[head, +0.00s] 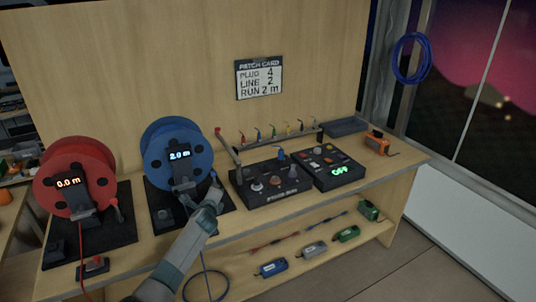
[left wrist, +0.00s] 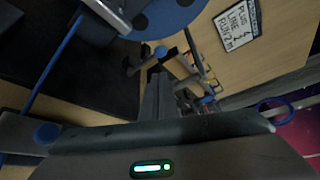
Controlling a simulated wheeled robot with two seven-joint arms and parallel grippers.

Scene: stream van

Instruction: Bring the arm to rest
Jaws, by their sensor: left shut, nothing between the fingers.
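My left arm comes up from the bottom of the head view. Its gripper (head: 214,187) is shut and empty, just in front of the right side of the blue reel's base. In the left wrist view the closed fingers (left wrist: 157,85) point toward the bench, with a blue-knobbed part just beyond their tips. I cannot tell whether they touch it. The blue reel (head: 160,145) stands upright and its display reads 2.0 m. It also shows at the top of the left wrist view (left wrist: 165,14). My right gripper is not in view.
A red reel (head: 60,190) reading 0.0 m stands left. Two dark control boxes (head: 270,184) (head: 328,167) sit right, one with a red-tipped lever. A patch card (head: 259,77) hangs behind. A blue cable (head: 205,280) hangs before the bench. Several small devices lie on the lower shelf (head: 300,262).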

